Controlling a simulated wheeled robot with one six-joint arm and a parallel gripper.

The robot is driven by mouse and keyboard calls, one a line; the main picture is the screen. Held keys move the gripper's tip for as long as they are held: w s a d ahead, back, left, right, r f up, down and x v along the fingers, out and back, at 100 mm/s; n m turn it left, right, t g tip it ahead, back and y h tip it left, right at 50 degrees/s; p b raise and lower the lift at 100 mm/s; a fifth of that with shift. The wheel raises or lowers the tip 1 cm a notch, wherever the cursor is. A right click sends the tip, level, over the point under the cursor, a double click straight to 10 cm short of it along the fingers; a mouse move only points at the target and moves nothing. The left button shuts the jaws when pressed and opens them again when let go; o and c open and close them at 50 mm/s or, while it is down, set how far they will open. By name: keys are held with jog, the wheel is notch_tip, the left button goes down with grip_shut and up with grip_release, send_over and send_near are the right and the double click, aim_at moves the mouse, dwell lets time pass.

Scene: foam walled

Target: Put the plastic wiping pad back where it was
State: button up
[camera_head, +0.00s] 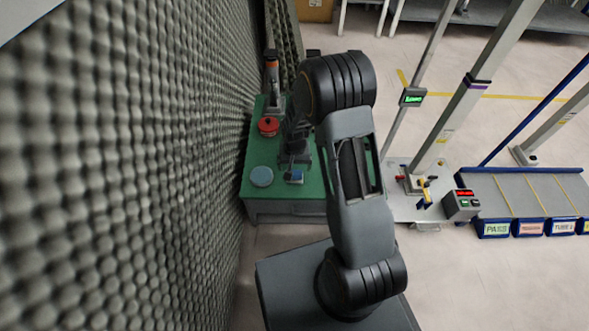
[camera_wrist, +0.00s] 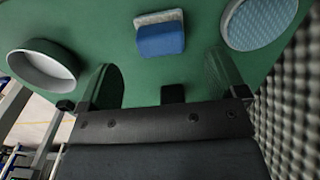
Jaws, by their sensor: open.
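A small blue block with a pale backing, which looks like the wiping pad (camera_wrist: 161,38), lies on the green table top; it also shows in the head view (camera_head: 294,177), just below my gripper. My gripper (camera_wrist: 164,84) is over the table with its two fingers apart and nothing between them. The pad lies beyond the fingertips in the wrist view, apart from them. In the head view my gripper (camera_head: 295,153) is partly hidden by my arm.
A round blue-grey disc (camera_head: 261,176) lies left of the pad, near the foam wall (camera_head: 120,170). The wrist view shows a grey round dish (camera_wrist: 42,68). Bare green table (camera_head: 254,150) lies between.

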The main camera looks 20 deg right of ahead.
notch_tip(320, 180, up, 5)
jog(key=shift+f+p, duration=0.1)
jog(key=shift+p, duration=0.6)
notch_tip(320, 180, up, 7)
send_over(295, 173)
jog(key=s, duration=0.2)
jog(key=s+r+n+t, duration=0.2)
jog(key=s+r+n, duration=0.1)
jog(key=s+r, duration=1)
jog(key=shift+s+r+n+t, duration=0.3)
jog(key=shift+s+r+t, duration=0.1)
jog(key=shift+s, duration=0.4)
